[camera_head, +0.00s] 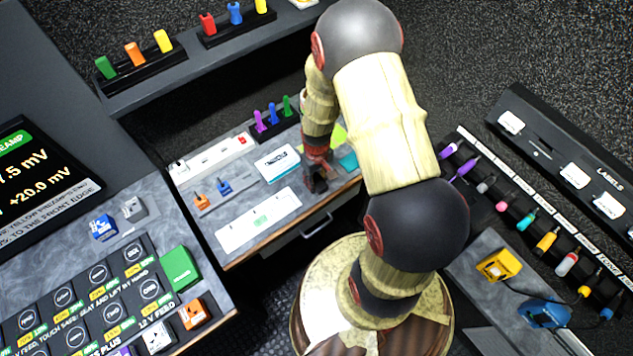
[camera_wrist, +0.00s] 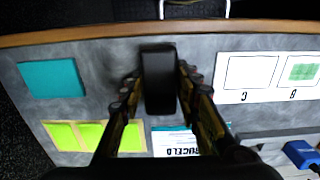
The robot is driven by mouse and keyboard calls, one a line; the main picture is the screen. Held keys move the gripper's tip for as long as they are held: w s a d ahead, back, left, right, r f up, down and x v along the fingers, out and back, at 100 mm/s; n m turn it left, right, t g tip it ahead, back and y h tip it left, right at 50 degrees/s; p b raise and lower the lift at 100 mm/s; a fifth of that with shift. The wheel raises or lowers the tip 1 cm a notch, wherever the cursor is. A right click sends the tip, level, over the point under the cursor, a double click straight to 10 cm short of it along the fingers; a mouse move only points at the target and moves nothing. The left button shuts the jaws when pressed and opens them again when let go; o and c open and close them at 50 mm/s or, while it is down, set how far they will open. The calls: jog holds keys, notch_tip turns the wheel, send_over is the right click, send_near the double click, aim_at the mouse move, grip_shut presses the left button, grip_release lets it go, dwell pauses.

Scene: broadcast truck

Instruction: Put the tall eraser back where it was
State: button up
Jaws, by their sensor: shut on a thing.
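A black block-shaped eraser (camera_wrist: 159,80) is between the fingers of my gripper (camera_wrist: 160,98) in the wrist view. The fingers are shut on its two sides, and the block stands out beyond the fingertips toward the desk's wooden front edge. In the head view my gripper (camera_head: 316,180) is low over the right part of the grey desk, near its front edge. The eraser is dark and hard to separate from the fingers there. I cannot tell whether its underside touches the desk.
A white lettered card (camera_head: 258,220) with a green patch lies left of my gripper. A teal sheet (camera_wrist: 52,78) and yellow-green notes (camera_wrist: 95,136) lie close by. A printed booklet (camera_head: 277,162) and a rack with purple, blue and green pieces (camera_head: 272,117) are farther back.

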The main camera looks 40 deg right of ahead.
jog(key=shift+f, duration=0.55)
jog(key=shift+f, duration=0.15)
jog(key=o, duration=1.2)
